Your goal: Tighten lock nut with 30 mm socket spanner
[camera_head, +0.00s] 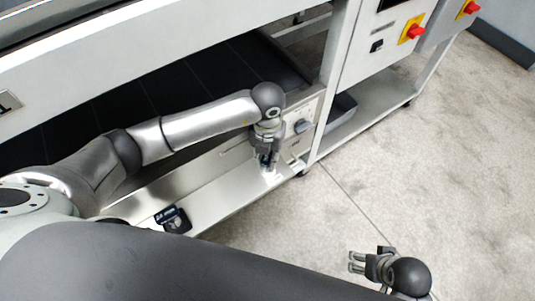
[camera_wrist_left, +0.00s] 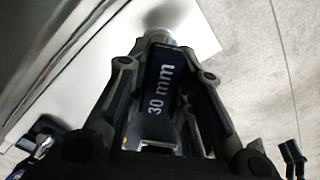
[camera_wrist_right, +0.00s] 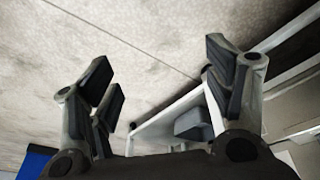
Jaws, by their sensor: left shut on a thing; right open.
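The spanner (camera_wrist_left: 162,85), dark with white "30 mm" lettering, is held in my left gripper (camera_head: 267,162). In the left wrist view it lies between the closed fingers. Its bright metal socket end (camera_wrist_left: 158,36) points away from the wrist, over the pale metal shelf. Whether the socket touches anything cannot be told. The lock nut cannot be made out; the gripper and spanner may cover it. My right gripper (camera_head: 357,262) is open and empty over the floor at the lower right; its spread fingers also show in the right wrist view (camera_wrist_right: 165,85).
A dark tool or holder (camera_head: 173,219) sits on the metal shelf (camera_head: 215,207) left of my left gripper. A panel with a knob (camera_head: 303,126) is close to the gripper. A machine leg (camera_head: 336,75) stands to the right. The grey floor (camera_head: 440,170) is clear.

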